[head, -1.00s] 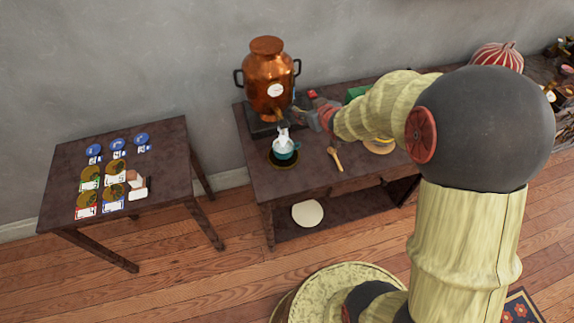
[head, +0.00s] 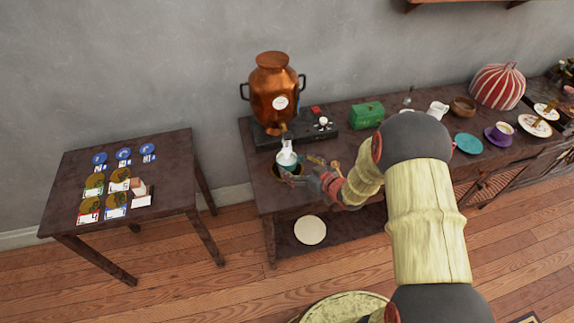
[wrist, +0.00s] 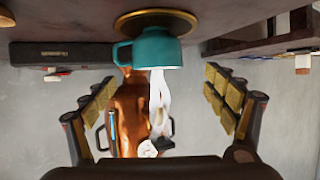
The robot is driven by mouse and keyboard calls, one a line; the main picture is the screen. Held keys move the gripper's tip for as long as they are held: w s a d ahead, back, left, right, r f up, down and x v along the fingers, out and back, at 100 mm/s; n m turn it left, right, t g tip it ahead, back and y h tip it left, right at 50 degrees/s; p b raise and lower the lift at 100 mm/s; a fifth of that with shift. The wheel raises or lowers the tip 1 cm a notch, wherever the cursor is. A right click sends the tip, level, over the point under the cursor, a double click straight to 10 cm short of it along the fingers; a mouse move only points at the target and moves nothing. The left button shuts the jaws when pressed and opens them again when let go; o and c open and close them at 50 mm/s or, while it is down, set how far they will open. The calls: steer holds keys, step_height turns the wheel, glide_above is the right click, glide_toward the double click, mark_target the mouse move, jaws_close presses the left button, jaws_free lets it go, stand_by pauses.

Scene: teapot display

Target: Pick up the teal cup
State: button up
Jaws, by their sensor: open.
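The teal cup (wrist: 152,48) stands on a round gold-rimmed coaster (wrist: 180,17); the wrist view is upside down. In the head view the cup (head: 288,170) sits below the tap of the copper urn (head: 273,92), near the table's left end, partly hidden by white. A white stream or vapour (wrist: 158,98) shows at its mouth. My gripper (wrist: 160,88) is open and empty, with its two padded fingers wide apart. The cup lies ahead of the gap between them. In the head view my gripper (head: 303,180) is just right of the cup, at its front side.
A black burner (head: 310,130), a green box (head: 367,115) and a white jug (head: 438,109) stand behind. A side table (head: 75,170) with cards and discs is at left, across a floor gap.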

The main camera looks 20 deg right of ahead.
mark_target(281, 154)
steer(key=b+x, duration=0.3)
steer(key=x, duration=0.4)
steer(key=shift+w, duration=0.4)
steer(key=c, duration=1.5)
steer(key=shift+c, duration=0.7)
steer(key=shift+r, duration=0.2)
